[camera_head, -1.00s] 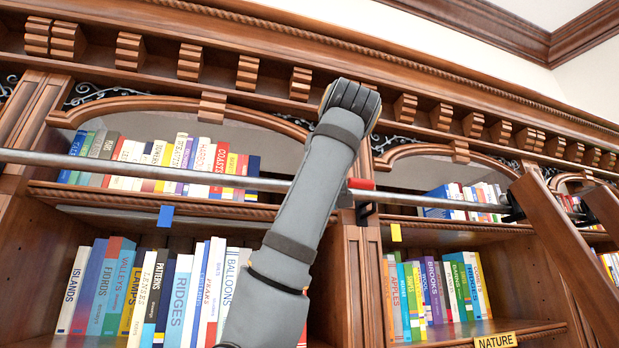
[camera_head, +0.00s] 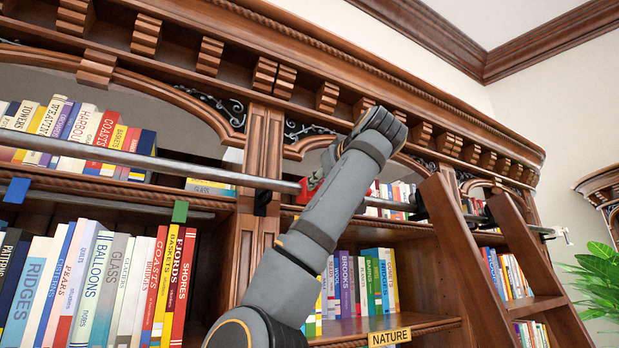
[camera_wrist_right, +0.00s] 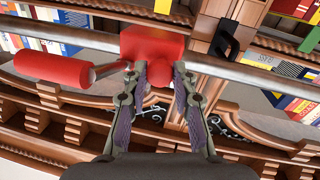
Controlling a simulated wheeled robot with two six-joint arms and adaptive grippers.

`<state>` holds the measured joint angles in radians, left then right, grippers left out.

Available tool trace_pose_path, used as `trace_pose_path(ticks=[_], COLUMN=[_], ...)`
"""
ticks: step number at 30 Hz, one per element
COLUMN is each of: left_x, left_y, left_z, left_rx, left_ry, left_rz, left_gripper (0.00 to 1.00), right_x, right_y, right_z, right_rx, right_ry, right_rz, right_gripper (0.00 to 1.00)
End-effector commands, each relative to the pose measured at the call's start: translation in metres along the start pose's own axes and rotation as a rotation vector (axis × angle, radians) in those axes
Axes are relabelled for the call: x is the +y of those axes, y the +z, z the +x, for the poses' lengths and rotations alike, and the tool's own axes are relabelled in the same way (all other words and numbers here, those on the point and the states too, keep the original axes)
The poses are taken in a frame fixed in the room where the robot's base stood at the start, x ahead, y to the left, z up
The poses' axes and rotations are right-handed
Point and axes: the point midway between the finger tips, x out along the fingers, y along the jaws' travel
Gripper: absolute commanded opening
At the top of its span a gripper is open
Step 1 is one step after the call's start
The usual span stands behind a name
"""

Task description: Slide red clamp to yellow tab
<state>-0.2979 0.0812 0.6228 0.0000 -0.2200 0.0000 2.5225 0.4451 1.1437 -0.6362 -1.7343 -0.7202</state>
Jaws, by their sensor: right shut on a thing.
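The red clamp (camera_head: 308,190) sits on a long grey metal rail (camera_head: 110,155), partly hidden by my right arm in the head view. In the right wrist view, its red block (camera_wrist_right: 150,45) is around the rail, with a red cylindrical handle (camera_wrist_right: 50,69) to the left and a round knob below. My right gripper (camera_wrist_right: 160,78) is shut on that knob, one finger on each side. The yellow tab (camera_wrist_right: 163,6) shows on the shelf edge at the top of the wrist view, close above the clamp. My arm appears to hide it in the head view. My left gripper is out of view.
A black rail bracket (camera_head: 262,200) stands at the pillar, left of the clamp. A green tab (camera_head: 180,212) and a blue tab (camera_head: 17,190) are farther left. A wooden ladder (camera_head: 455,260) leans at the rail to the right. Books fill the shelves.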

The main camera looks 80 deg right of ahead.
Motion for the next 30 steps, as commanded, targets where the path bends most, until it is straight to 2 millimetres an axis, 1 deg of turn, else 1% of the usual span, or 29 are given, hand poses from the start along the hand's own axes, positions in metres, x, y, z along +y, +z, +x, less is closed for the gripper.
trace_pose_path(ticks=[4, 14, 15, 16, 17, 23, 26, 29, 30], left_x=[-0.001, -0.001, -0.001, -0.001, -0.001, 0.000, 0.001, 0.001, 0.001], left_y=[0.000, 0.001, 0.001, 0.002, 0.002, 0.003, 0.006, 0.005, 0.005], left_z=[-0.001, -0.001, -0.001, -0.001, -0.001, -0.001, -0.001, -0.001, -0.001], left_rx=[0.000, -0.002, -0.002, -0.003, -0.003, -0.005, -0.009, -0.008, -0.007], left_ry=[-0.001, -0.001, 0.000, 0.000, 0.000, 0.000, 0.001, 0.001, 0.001], left_rz=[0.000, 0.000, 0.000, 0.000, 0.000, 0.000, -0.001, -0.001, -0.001], left_gripper=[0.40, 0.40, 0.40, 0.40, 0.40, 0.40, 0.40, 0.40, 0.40], right_x=[0.005, 0.006, 0.006, 0.006, 0.006, 0.006, 0.006, 0.006, 0.006], right_y=[0.000, -0.001, -0.001, 0.000, 0.000, 0.000, 0.000, -0.001, -0.001], right_z=[0.001, 0.001, 0.001, 0.001, 0.001, 0.001, -0.001, -0.012, -0.019], right_rx=[0.002, 0.003, 0.003, 0.003, 0.003, 0.002, 0.002, 0.006, 0.005], right_ry=[0.001, 0.001, 0.001, 0.001, 0.001, 0.001, 0.001, 0.001, 0.001], right_rz=[-0.003, -0.003, -0.003, -0.002, -0.002, -0.002, -0.002, -0.001, 0.000], right_gripper=[0.00, 0.00, 0.31, 0.35, 0.37, 0.37, 0.37, 0.37, 0.37])
